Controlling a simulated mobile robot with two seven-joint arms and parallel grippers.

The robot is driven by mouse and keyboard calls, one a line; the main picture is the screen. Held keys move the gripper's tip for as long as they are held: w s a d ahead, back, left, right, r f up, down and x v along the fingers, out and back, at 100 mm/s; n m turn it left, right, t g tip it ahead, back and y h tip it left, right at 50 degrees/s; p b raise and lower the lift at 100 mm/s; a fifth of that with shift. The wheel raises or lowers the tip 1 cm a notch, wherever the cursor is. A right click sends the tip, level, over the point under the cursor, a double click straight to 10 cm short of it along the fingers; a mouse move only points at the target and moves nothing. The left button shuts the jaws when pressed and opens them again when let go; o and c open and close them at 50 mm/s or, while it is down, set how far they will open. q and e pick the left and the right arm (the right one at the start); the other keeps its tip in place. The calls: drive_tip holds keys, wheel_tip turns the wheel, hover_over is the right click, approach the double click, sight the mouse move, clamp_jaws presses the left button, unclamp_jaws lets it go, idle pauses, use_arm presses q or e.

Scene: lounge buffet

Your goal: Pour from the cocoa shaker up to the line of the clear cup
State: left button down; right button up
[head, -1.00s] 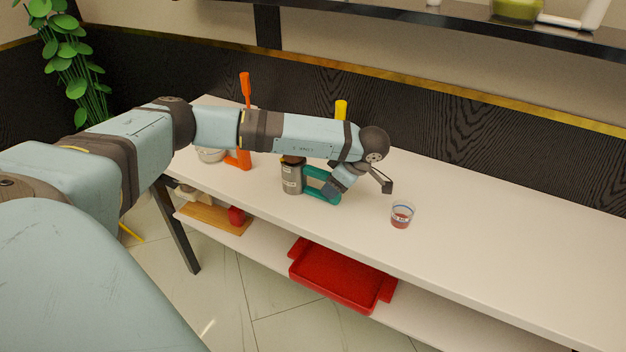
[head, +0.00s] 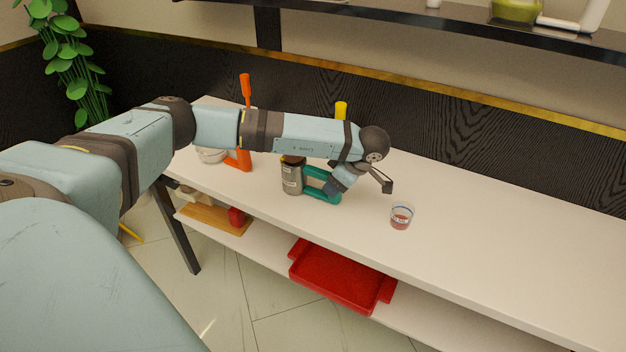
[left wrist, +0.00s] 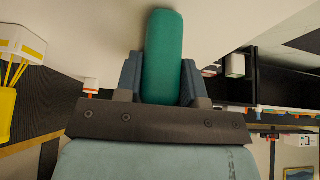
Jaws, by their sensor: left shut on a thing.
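The cocoa shaker (head: 292,178) is a grey metal canister with a brown top, a pale label and a green handle. It appears upright on the white table, left of the clear cup. My left gripper (head: 332,186) is shut on its green handle, which also fills the space between the fingers in the left wrist view (left wrist: 163,60). My forearm hides part of the shaker's top. The clear cup (head: 401,217) stands on the table to the right, with reddish content low inside and a blue line near its rim. My right gripper is not in view.
An orange tool (head: 244,160) and a pale bowl (head: 211,155) stand at the left end of the table (head: 480,245). A yellow object (head: 341,110) stands behind my arm. A red tray (head: 335,278) lies on the lower shelf. The table right of the cup is clear.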

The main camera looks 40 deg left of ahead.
use_arm(q)
drive_tip(key=shift+r, duration=0.3)
drive_tip(key=shift+r+p, duration=0.15)
drive_tip(key=shift+p, duration=0.15)
